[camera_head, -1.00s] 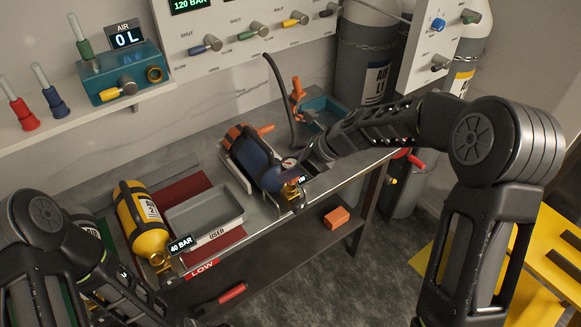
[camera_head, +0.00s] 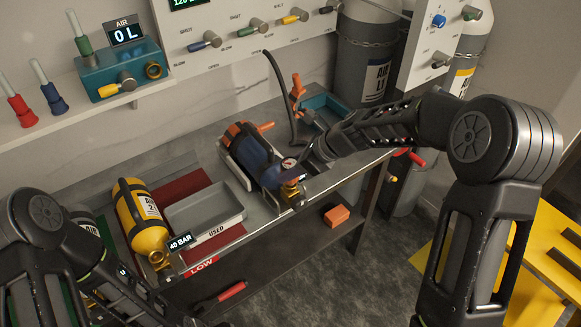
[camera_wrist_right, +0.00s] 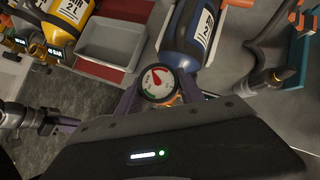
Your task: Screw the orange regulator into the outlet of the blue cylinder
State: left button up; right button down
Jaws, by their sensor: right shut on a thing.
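The blue cylinder (camera_head: 256,158) lies tilted in a cradle at the bench's front edge, its outlet end toward me; its body also shows in the right wrist view (camera_wrist_right: 187,32). My right gripper (camera_head: 297,168) is shut on the regulator at that end. The regulator's round white gauge (camera_head: 288,163) faces up and sits between the fingers in the right wrist view (camera_wrist_right: 159,83). A little orange shows below the gauge; the joint with the outlet is hidden by the gauge and gripper.
A yellow cylinder (camera_head: 143,222) with a 40 BAR tag (camera_head: 180,241) and a grey USED tray (camera_head: 205,212) are left of the cradle. A teal bin (camera_head: 328,108) and a dark hose (camera_head: 280,95) are behind. An orange block (camera_head: 337,215) lies on the lower shelf.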

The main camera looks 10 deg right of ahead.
jog(key=shift+f+b, duration=0.35)
jog(key=shift+f, duration=0.2)
jog(key=shift+a+r+m+t+h+p, duration=0.1)
jog(key=shift+r+m+t+h+p, duration=0.1)
jog(key=shift+m+t+h+p, duration=0.6)
jog(key=m+h, duration=0.1)
jog(key=m, duration=0.2)
jog(key=m+t+h+p, duration=0.1)
jog(key=m, duration=0.2)
jog(key=shift+f+h, duration=0.1)
jog(key=shift+h, duration=0.3)
jog(key=shift+f+m+h, duration=0.1)
jog(key=shift+m+h, duration=0.5)
jog(key=shift+m, duration=0.2)
jog(key=c, duration=0.7)
grip_release()
jog(key=shift+o, duration=0.2)
